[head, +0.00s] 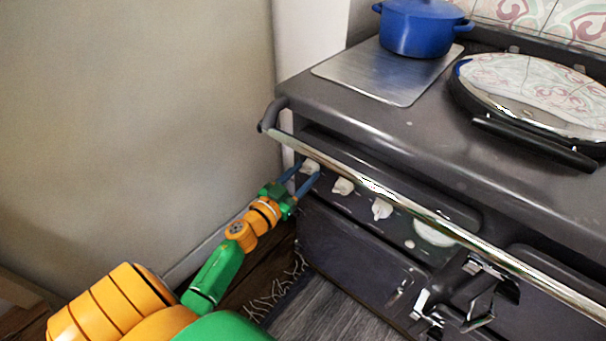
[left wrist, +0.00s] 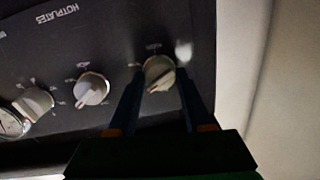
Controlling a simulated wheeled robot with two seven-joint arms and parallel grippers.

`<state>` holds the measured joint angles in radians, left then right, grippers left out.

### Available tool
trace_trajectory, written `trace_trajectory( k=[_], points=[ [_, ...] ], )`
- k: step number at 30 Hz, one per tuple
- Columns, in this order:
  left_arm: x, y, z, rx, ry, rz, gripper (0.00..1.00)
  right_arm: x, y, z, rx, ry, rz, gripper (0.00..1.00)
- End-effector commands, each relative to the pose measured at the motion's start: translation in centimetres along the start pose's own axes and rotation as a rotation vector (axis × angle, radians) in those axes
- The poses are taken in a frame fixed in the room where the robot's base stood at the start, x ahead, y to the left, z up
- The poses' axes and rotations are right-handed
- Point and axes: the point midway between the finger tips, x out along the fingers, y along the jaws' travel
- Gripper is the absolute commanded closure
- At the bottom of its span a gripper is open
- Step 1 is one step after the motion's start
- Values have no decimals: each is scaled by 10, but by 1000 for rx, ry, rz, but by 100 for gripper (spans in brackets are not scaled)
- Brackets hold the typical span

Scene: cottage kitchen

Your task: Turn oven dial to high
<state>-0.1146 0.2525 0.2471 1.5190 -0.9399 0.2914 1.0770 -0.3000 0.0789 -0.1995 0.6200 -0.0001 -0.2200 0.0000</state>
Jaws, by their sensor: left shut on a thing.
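My left gripper (head: 308,171) reaches the dark control panel (head: 345,203) of the range from the lower left, below the front rail. Its two blue fingers are shut on the end white dial (head: 311,166), one finger on each side. In the left wrist view the same dial (left wrist: 159,73) sits between the fingertips, with its raised grip bar tilted. The small markings around it are too blurred to read. My right gripper is not in view.
More white dials (head: 343,186) (head: 382,208) sit along the panel, beside a round gauge (head: 433,233). A metal rail (head: 390,192) runs in front of and above them. A blue pot (head: 418,28) stands on the range top. A wall (head: 140,110) is close at the left.

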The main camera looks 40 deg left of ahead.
Motion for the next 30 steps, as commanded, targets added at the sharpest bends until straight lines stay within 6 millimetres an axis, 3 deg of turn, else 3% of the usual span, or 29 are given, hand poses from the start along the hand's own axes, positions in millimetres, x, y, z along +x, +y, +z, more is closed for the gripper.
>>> trace_trajectory(
  k=[30],
  points=[
    [0, -2, 4, 902, 50, -1, 100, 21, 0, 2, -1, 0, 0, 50]
  ],
)
